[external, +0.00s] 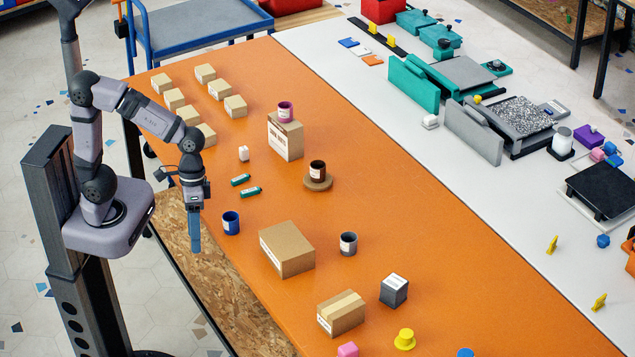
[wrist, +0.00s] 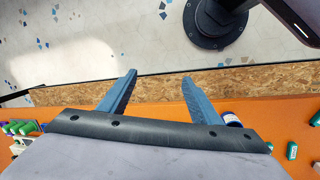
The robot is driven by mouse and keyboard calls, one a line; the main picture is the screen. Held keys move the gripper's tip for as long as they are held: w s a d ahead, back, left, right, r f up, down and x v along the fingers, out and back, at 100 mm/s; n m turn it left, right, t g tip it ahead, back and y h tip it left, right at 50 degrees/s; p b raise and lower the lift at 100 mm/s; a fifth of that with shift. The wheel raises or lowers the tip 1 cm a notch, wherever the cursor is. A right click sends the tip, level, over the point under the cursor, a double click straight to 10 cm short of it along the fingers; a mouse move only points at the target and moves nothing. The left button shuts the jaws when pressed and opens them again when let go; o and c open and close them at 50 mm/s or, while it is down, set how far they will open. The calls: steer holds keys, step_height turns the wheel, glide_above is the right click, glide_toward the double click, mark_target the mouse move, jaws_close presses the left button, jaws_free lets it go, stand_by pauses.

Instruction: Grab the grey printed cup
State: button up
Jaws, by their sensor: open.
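The grey printed cup (external: 348,243) stands upright on the orange table (external: 400,200), just right of a large cardboard box. It has a pale label on its side. My gripper (external: 195,248) points down near the table's left edge, well to the left of the grey cup. In the wrist view my gripper (wrist: 158,80) shows two blue fingers spread apart with nothing between them. The grey cup cannot be made out in the wrist view.
The large box (external: 287,249) stands between my gripper and the grey cup. A blue cup (external: 231,223) is close right of my gripper. A brown cup (external: 317,171) sits on a round stand, a magenta cup (external: 285,112) on a tall box. A dark grey cube (external: 394,290) stands nearby.

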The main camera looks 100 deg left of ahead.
steer(key=w+f+n+t+h+b, duration=0.25)
steer(key=w+n+b, duration=0.35)
steer(key=w, duration=0.5)
step_height(320, 180, up, 3)
steer(key=n+t+h+b, duration=0.5)
steer(key=n+t+b, duration=0.6)
steer(key=n, duration=0.6)
glide_above(343, 235)
steer(key=s, duration=0.1)
steer(key=shift+t, duration=0.65)
steer(key=f, duration=0.8)
steer(key=a+f+p, duration=0.1)
steer(key=f, duration=0.3)
steer(key=shift+f, duration=0.4)
steer(key=shift+w+d+f, duration=0.2)
steer(key=shift+w+d, duration=0.25)
steer(key=shift+w, duration=0.15)
steer(key=shift+x, duration=3)
